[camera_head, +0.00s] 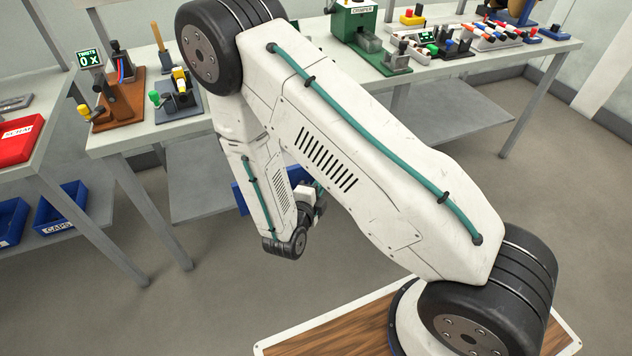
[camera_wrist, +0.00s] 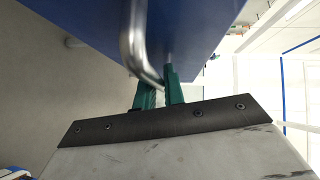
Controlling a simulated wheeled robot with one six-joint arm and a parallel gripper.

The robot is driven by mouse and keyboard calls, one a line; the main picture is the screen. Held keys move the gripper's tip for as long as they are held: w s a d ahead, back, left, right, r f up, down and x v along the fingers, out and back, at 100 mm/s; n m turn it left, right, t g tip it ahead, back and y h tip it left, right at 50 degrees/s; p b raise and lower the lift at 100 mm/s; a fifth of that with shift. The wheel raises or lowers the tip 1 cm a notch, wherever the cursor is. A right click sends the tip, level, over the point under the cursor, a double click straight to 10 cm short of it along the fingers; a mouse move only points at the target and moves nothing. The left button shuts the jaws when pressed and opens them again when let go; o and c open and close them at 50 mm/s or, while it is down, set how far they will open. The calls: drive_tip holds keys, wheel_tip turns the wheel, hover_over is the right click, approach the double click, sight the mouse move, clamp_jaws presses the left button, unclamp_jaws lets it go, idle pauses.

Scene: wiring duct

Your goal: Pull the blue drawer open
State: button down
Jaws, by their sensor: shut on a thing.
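The blue drawer (camera_wrist: 210,22) fills the top of the wrist view, with a bent metal bar handle (camera_wrist: 132,40) on its front. In the head view a small part of the blue drawer (camera_head: 241,198) shows under the bench, mostly behind my arm. My gripper (camera_wrist: 160,88) has green fingers, one on each side of the handle's lower end, and is shut on the handle. In the head view my gripper's fingers are largely hidden by my wrist. How far the drawer stands out cannot be told.
The workbench (camera_head: 450,75) above carries fixtures, a green crimper (camera_head: 355,25) and a row of coloured parts. A side table at left holds a red bin (camera_head: 18,140), with blue bins (camera_head: 62,207) on its lower shelf. The floor (camera_head: 200,300) in front is clear.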

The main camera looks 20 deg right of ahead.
drive_tip(key=shift+s+d, duration=0.1)
drive_tip(key=shift+s, duration=0.65)
drive_tip(key=c, duration=1.8)
unclamp_jaws()
drive_tip(key=shift+o, duration=0.2)
drive_tip(key=shift+w, duration=0.1)
drive_tip(key=shift+a, duration=0.2)
drive_tip(key=v, duration=0.7)
drive_tip(key=shift+s+a, duration=0.25)
